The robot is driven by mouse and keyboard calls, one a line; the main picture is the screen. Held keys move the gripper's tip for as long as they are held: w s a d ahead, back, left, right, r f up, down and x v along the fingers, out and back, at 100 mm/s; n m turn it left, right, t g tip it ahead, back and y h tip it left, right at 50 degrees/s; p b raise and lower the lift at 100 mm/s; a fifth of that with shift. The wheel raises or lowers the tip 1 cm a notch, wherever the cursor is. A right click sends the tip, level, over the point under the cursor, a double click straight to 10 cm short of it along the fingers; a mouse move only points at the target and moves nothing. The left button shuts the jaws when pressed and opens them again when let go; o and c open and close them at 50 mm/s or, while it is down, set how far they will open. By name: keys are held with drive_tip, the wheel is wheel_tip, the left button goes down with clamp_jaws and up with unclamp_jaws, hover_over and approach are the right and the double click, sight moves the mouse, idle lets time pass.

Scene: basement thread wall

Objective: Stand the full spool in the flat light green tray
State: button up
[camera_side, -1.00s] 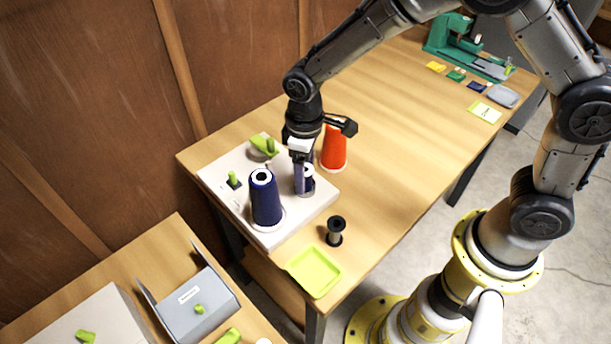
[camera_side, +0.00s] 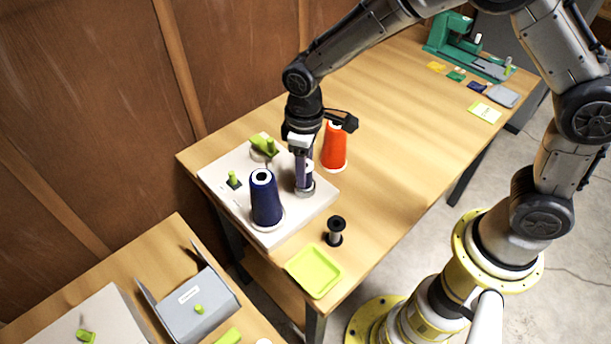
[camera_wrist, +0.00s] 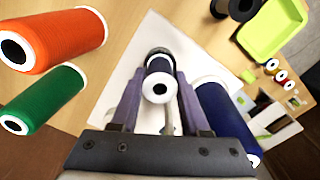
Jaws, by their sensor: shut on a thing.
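My gripper (camera_side: 303,184) points down over the white board and is shut on a small spool with dark thread (camera_wrist: 159,66). In the wrist view the spool stands between the purple fingers, its pale round end with a dark hole facing the camera. In the side view the fingers hide most of it, and I cannot tell if it is clear of the board. The flat light green tray (camera_side: 314,271) lies empty at the table's front corner; it also shows at upper right in the wrist view (camera_wrist: 272,30). A black-flanged spool with a bare grey core (camera_side: 335,231) stands beside the tray.
A tall navy cone (camera_side: 265,198) stands left of my gripper, an orange cone (camera_side: 334,148) right behind it. A green cone (camera_wrist: 45,98) shows in the wrist view. The white board (camera_side: 226,185) carries light green pegs.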

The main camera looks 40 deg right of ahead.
drive_tip(key=shift+r, duration=1.95)
drive_tip(key=shift+s+f, duration=0.1)
drive_tip(key=shift+f, duration=0.1)
drive_tip(key=shift+s+a+f+n, duration=0.7)
drive_tip(key=shift+s+a+n, duration=0.3)
drive_tip(key=shift+s+a, duration=1.15)
drive_tip(key=shift+s+a+f+n, duration=0.9)
drive_tip(key=shift+s+a, duration=0.7)
drive_tip(key=shift+s, duration=1)
drive_tip(key=shift+s+a+f+n, duration=0.55)
drive_tip(key=shift+s+a+n, duration=0.55)
drive_tip(key=shift+s+a, duration=1.05)
drive_tip(key=shift+s+d+f, duration=0.2)
drive_tip(key=shift+s+d, duration=0.05)
drive_tip(key=shift+d, duration=0.05)
drive_tip(key=shift+f, duration=1.55)
